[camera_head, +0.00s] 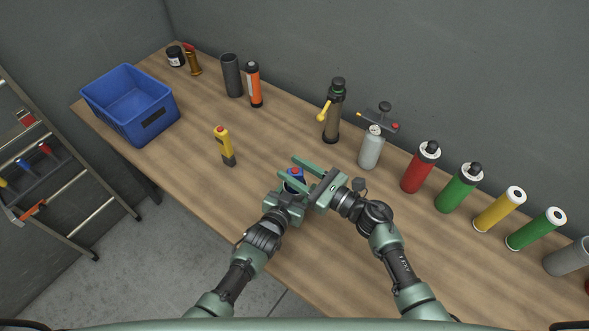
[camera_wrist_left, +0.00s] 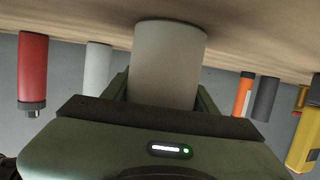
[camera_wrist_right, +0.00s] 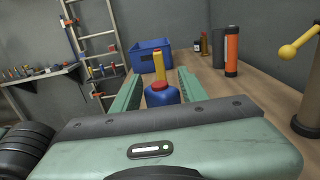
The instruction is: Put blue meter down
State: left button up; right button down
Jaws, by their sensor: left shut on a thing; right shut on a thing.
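A blue rounded thing with a red cap, which I take for the blue meter (camera_head: 297,173), is between the fingers of my right gripper (camera_head: 290,170). It also shows in the right wrist view (camera_wrist_right: 163,96), upright between the two green fingers. My left gripper (camera_head: 291,191) is close beside and below the right one, shut on a pale grey cylinder (camera_wrist_left: 168,62) in the left wrist view. The cylinder and the blue part may be one object; I cannot tell. The arms hide the lower part in the head view, so contact with the table is unclear.
A yellow tool (camera_head: 226,147) stands nearby on the wooden table (camera_head: 200,165). A blue crate (camera_head: 112,92) is at the left end. A dark pump-like cylinder (camera_head: 333,112), a silver bottle (camera_head: 371,147) and several coloured cylinders line the back.

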jog(key=shift+f, duration=0.15)
jog(key=c, duration=0.8)
grip_release()
jog(key=shift+o, duration=0.2)
jog(key=v, duration=1.2)
pick_arm(q)
jog(key=o, duration=1.5)
jog(key=shift+s, duration=0.1)
